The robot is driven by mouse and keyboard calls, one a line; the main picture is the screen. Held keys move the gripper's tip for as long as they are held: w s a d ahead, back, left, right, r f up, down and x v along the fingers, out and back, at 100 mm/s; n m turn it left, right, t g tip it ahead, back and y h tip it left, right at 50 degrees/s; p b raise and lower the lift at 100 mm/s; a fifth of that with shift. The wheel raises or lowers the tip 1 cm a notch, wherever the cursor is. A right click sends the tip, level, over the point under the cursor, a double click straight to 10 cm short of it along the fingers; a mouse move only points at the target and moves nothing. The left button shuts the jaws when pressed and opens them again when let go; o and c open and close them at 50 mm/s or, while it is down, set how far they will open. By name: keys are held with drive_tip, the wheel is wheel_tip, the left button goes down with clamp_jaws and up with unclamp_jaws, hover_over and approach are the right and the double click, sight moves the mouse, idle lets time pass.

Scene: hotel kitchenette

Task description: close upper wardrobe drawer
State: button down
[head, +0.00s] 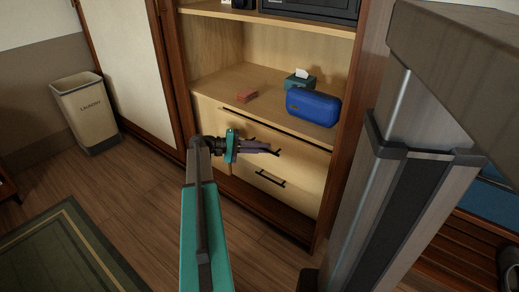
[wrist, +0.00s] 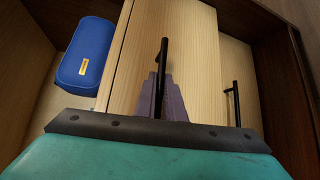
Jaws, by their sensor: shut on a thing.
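The upper wardrobe drawer (head: 306,159) has a pale wood front and stands slightly out, with a dark gap along its top edge in the head view. Its front also shows in the wrist view (wrist: 192,62), standing proud of the lower drawer. My gripper (head: 273,151) is at this front, its purple fingers (wrist: 160,101) shut on the black bar handle (wrist: 164,62). Part of the handle is hidden between the fingers. The lower drawer (head: 300,193) sits below, with its own black handle (head: 270,180), and appears flush.
A laundry bin (head: 86,110) stands at left. The wooden floor (head: 140,185) before the wardrobe's left side is clear.

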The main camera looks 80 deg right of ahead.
sight(261, 139)
drive_tip(key=shift+s+d+p, duration=0.5)
drive_tip(key=shift+s+d, duration=0.05)
drive_tip(key=shift+d, duration=0.45)
drive_tip(key=shift+s+d+p, duration=0.5)
drive_tip(key=shift+d+p, duration=0.05)
drive_tip(key=shift+d, duration=0.5)
drive_tip(key=shift+s+d+p, duration=0.5)
drive_tip(key=shift+s+d, duration=0.05)
drive_tip(key=shift+d, duration=0.45)
drive_tip(key=c, duration=2.1)
unclamp_jaws()
drive_tip(key=shift+s, duration=0.1)
drive_tip(key=shift+r, duration=0.1)
drive_tip(key=shift+w+a+r+p, duration=0.1)
drive_tip(key=shift+w+a+p, duration=0.15)
drive_tip(key=shift+w, duration=0.45)
drive_tip(key=p+v, duration=0.3)
drive_tip(key=v, duration=0.9)
drive_tip(key=shift+w+p, duration=0.3)
